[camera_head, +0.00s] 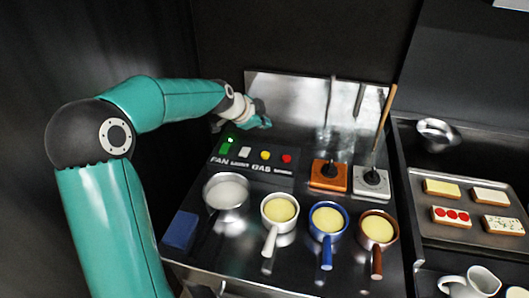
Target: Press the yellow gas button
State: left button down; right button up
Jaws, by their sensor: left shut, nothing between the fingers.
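The yellow gas button (265,155) sits on a dark panel (250,172) lettered FAN and GAS, at the back left of the steel counter. On the same panel are a lit green button (229,142), a white button (245,152) and a red button (287,158). My left gripper (262,122) is shut and empty, behind and above the panel. It is apart from the yellow button in the picture, which shows unobstructed. My right gripper is not in view.
A steel pot (228,193) and white, blue (345,222) and brown-handled pans stand in front of the panel. An orange block (328,176) and a grey block (371,182) hold upright tools to the right. A tray (455,235) of food slices lies farther right.

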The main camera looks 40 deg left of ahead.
aim_at(265, 155)
pick_arm(q)
jog(key=shift+f+b, duration=3)
jog(key=shift+f, duration=0.95)
jog(key=shift+f+b, duration=0.45)
jog(key=shift+b, duration=0.2)
jog(key=shift+f, duration=0.1)
jog(key=shift+w+f+b, duration=0.15)
jog(key=shift+f+b, duration=0.1)
jog(key=shift+b, duration=0.4)
jog(key=shift+f+b, duration=0.45)
jog(key=shift+b, duration=0.2)
jog(key=shift+r, duration=0.1)
jog(key=shift+r+p, duration=0.4)
jog(key=shift+r, duration=0.35)
jog(key=shift+r, duration=0.15)
